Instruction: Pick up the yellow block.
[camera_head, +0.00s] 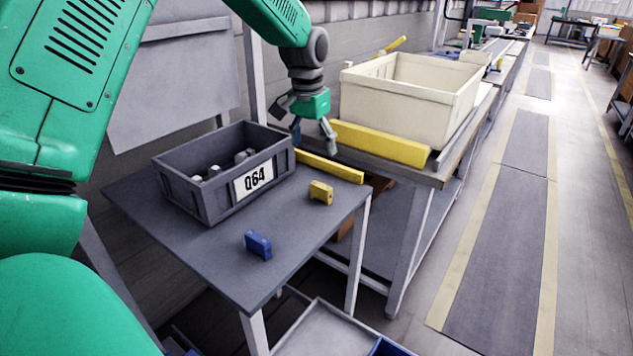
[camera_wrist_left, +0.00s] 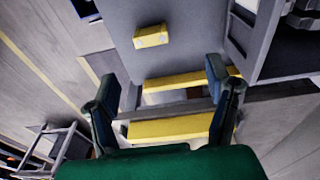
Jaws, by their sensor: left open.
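The yellow block (camera_head: 320,192) sits on the grey table (camera_head: 290,229) near its right edge. In the left wrist view the yellow block (camera_wrist_left: 151,36) lies on the table beyond my fingertips, at the top middle. My left gripper (camera_head: 312,128) is above the table's far edge, above and behind the yellow block and apart from it. In the left wrist view its two fingers (camera_wrist_left: 161,80) are spread wide with nothing between them. My right gripper is in neither view.
A blue block (camera_head: 258,245) sits nearer the table's front edge. A grey bin marked Q64 (camera_head: 212,195) stands at the table's left with several parts in it. A cream crate (camera_head: 400,100) and a yellow bar (camera_head: 380,143) are on the bench behind. The tabletop between the blocks is clear.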

